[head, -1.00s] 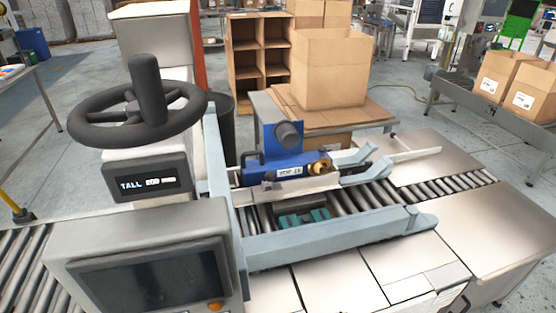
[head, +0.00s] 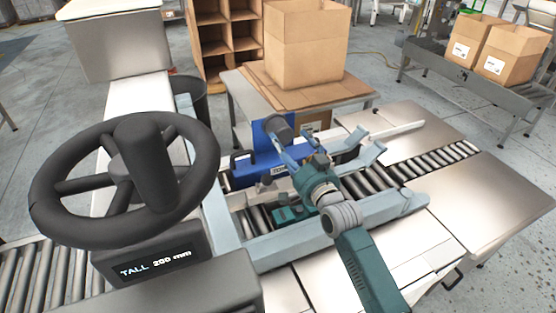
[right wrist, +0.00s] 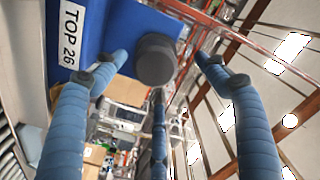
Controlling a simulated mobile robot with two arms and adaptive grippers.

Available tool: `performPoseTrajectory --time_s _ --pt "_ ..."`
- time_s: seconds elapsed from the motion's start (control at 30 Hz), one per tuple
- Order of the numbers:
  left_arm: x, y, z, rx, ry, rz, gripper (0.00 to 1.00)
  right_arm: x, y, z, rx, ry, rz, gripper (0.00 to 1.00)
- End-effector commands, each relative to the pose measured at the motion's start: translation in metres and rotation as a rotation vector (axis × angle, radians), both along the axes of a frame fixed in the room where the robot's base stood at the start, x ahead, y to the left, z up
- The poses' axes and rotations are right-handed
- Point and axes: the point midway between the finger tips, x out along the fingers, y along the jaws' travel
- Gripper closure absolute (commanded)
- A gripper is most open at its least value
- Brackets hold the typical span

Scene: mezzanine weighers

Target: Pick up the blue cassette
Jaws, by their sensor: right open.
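The blue cassette (head: 243,171) sits in the machine over the roller conveyor, behind the front rail in the head view. A dark round knob (head: 278,128) stands at its raised top part. In the right wrist view the cassette (right wrist: 118,28) fills the upper left, with a white "TOP 26" label and the knob (right wrist: 155,60). My right gripper (head: 292,148) is open beside the cassette, its fingers spread around the knob's side of it; contact cannot be told. The arm and fingers hide the cassette's right part in the head view. My left gripper is not in view.
A black handwheel (head: 128,180) and a "TALL 200 mm" display (head: 155,262) stand at the left. A pale blue front rail (head: 385,213) crosses below my right arm. A cardboard box (head: 305,45) stands on a table behind. Flat metal tops lie to the right.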

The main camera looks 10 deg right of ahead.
Motion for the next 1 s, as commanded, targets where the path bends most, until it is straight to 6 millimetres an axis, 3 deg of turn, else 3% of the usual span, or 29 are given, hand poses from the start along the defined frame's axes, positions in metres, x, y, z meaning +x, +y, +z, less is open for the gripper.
performPoseTrajectory --time_s 0.17,0.53,0.87,1.0 --pt "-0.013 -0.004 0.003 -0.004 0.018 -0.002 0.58 0.013 0.003 0.0 -0.001 0.002 0.0 0.28" --pt "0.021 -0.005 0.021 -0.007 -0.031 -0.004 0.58 0.057 0.006 -0.004 -0.003 0.002 0.0 0.28" --pt "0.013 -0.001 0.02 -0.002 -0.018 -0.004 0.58 0.063 0.008 -0.006 -0.002 0.002 0.0 0.28" --pt "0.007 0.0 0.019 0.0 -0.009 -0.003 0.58 0.063 0.008 -0.006 -0.002 0.002 0.0 0.52"
